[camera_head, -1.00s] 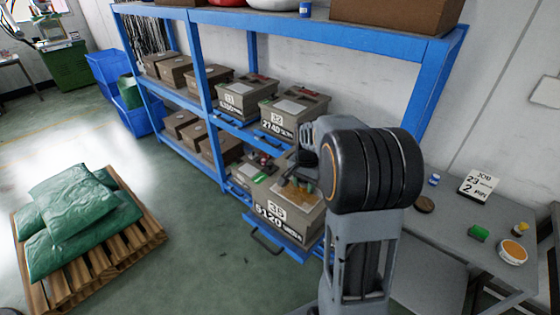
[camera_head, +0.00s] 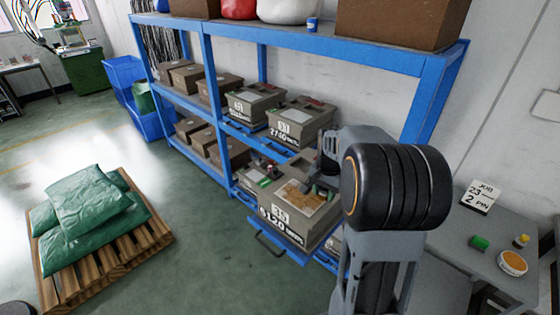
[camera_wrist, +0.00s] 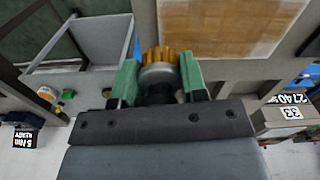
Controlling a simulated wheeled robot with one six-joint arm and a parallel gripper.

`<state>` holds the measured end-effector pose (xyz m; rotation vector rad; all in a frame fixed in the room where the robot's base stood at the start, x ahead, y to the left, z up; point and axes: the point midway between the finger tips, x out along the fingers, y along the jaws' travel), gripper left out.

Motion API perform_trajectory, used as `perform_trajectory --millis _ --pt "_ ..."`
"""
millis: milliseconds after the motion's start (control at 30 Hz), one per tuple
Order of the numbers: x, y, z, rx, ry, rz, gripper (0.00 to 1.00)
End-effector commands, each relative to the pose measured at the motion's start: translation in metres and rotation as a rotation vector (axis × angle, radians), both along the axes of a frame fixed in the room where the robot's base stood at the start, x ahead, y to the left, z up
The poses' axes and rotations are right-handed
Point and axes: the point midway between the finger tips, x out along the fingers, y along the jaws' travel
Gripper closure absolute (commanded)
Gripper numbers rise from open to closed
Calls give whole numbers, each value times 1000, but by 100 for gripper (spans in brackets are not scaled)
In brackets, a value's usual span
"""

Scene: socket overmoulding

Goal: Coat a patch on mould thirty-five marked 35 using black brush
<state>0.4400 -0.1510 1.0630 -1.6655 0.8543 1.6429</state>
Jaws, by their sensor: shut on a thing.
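Mould thirty-five (camera_head: 318,228) is a grey-brown block marked 35 on the pulled-out lower blue shelf. Its top carries a tan, streaked patch (camera_head: 300,198), which fills the upper middle of the wrist view (camera_wrist: 230,25). My gripper (camera_wrist: 159,76) has green fingers shut on the black brush, whose amber bristles (camera_wrist: 158,54) and grey collar show between them. The bristles point toward the mould and appear beside the patch's left edge in the wrist view; contact cannot be told. In the head view my gripper (camera_head: 322,182) is over the mould's back right part, and the brush is hidden.
Moulds marked 33 (camera_head: 298,122) and 31 (camera_head: 255,103) sit on the shelf above. A grey table (camera_head: 480,262) at right holds a job card (camera_head: 480,196), a green block and a round orange-topped tin. A pallet with green sacks (camera_head: 85,205) stands at left; floor between is clear.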

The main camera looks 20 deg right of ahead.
Motion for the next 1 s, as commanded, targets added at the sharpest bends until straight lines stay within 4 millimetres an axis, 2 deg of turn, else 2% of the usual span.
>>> perform_trajectory --millis 33,433,1000 --pt "0 0 9 0 -1 0 84" --pt "2 3 42 -1 -2 7 84" --pt "2 4 48 0 -1 9 84"
